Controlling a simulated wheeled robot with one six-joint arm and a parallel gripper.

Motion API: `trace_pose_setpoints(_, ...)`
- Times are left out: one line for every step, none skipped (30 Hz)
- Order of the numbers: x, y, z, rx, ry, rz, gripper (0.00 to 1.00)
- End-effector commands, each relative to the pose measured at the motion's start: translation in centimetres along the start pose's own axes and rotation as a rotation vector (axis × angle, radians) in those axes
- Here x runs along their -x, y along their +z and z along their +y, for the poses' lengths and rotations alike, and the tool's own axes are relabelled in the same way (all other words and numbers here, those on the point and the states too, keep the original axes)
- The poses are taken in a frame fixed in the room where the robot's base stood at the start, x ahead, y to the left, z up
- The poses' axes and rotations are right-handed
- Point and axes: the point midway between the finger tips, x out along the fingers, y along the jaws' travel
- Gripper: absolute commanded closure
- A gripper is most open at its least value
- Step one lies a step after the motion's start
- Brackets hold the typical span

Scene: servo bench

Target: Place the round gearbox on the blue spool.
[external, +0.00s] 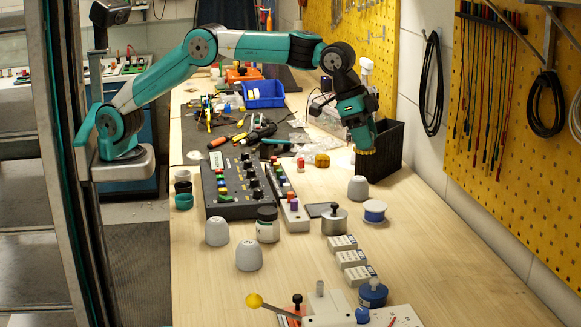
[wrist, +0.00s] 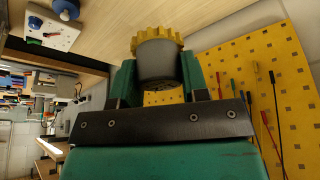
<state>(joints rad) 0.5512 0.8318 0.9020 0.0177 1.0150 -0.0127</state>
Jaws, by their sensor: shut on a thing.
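The round gearbox (external: 334,222) looks like a squat grey metal cylinder with a short shaft on top. It stands on the bench in the external view. The blue spool (external: 374,211), with a pale top and a blue band, stands just right of it, apart, with nothing on it. My gripper (external: 364,138) points down at the black bin, behind both and away from them. It is shut on a grey cylinder with a yellow toothed rim (wrist: 157,62), seen between the fingers in the wrist view. The rim is the lower end. I cannot tell whether it is over the bin or before it.
The black bin (external: 391,150) stands at the bench's right edge. A grey cup (external: 358,189) is behind the spool. A control panel (external: 238,187) is at left. The front right bench is bare.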

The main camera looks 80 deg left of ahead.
Motion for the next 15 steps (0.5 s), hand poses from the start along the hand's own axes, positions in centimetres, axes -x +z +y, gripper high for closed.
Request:
trace_pose_setpoints(0.3,-0.7,-2.7,0.023,-0.01,0.002,0.84)
trace_pose_setpoints(0.4,-0.9,-4.0,0.031,-0.015,0.002,0.84)
trace_pose_setpoints(0.5,-1.2,-5.7,0.041,-0.02,0.003,0.84)
trace_pose_setpoints(0.6,-1.3,-6.8,0.048,-0.024,0.003,0.84)
trace_pose_setpoints(0.7,-1.4,-7.8,0.055,-0.028,0.002,0.84)
trace_pose_setpoints(0.8,-1.5,-9.0,0.062,-0.033,0.002,0.84)
trace_pose_setpoints(0.9,-1.5,-9.8,0.066,-0.035,0.003,0.84)
trace_pose_setpoints(1.0,-1.6,-10.4,0.07,-0.038,0.002,0.84)
trace_pose_setpoints(1.0,-1.6,-11.1,0.074,-0.04,0.002,0.84)
trace_pose_setpoints(1.0,-1.6,-11.5,0.077,-0.042,0.002,0.84)
trace_pose_setpoints(0.9,-1.5,-11.8,0.079,-0.044,0.002,0.84)
trace_pose_setpoints(0.7,-1.4,-12.1,0.081,-0.044,0.0,0.84)
trace_pose_setpoints(0.3,-1.2,-12.2,0.081,-0.045,-0.001,0.84)
trace_pose_setpoints(-0.1,-1.0,-12.3,0.081,-0.045,-0.002,0.84)
trace_pose_setpoints(-0.9,-0.7,-12.3,0.081,-0.044,-0.003,0.84)
